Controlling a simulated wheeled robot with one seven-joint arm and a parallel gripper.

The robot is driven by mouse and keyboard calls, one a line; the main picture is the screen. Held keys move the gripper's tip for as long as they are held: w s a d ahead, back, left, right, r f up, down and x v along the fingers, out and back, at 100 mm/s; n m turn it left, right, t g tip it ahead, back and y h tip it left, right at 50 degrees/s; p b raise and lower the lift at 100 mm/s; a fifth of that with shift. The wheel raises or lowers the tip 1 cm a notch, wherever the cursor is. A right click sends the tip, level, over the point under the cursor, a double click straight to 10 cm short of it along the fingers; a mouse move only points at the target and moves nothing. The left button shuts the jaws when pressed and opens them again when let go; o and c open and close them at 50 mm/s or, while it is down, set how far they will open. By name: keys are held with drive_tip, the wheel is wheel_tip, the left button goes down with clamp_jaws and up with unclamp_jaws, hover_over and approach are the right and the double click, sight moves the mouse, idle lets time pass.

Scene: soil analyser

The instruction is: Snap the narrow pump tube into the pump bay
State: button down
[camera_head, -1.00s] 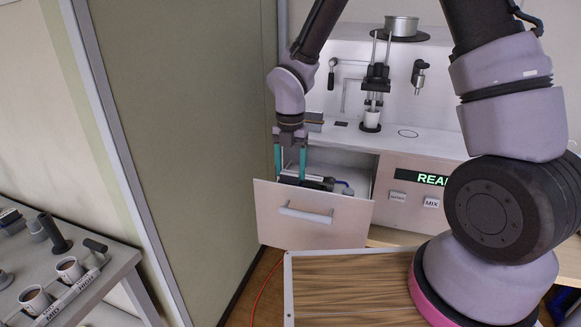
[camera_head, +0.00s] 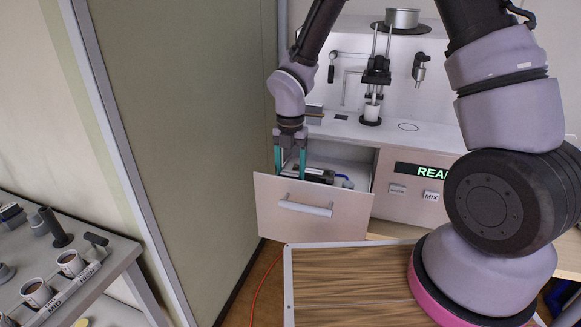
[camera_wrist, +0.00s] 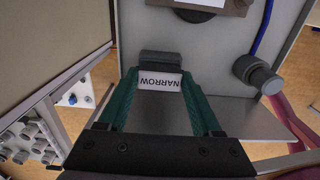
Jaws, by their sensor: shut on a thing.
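My gripper (camera_head: 290,168) points down at the left end of the open drawer (camera_head: 308,215), its teal fingertips just behind the drawer front. In the wrist view my gripper (camera_wrist: 161,78) is shut on a dark block with a white label reading NARROW, the narrow pump tube (camera_wrist: 160,57). The tube is hidden behind the fingers and drawer front in the head view. Dark pump parts (camera_head: 318,174) lie in the drawer to the right of the fingers. I cannot tell whether the tube touches the bay or is seated.
The analyser's white counter (camera_head: 405,140) is above the drawer, with a small cup (camera_head: 372,112) under a stand. A green-grey partition (camera_head: 185,120) stands close on the left. A side table (camera_head: 110,268) holds cups. A knob with a blue hose (camera_wrist: 265,78) is right of the fingers.

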drive_tip(key=shift+f, duration=0.1)
unclamp_jaws()
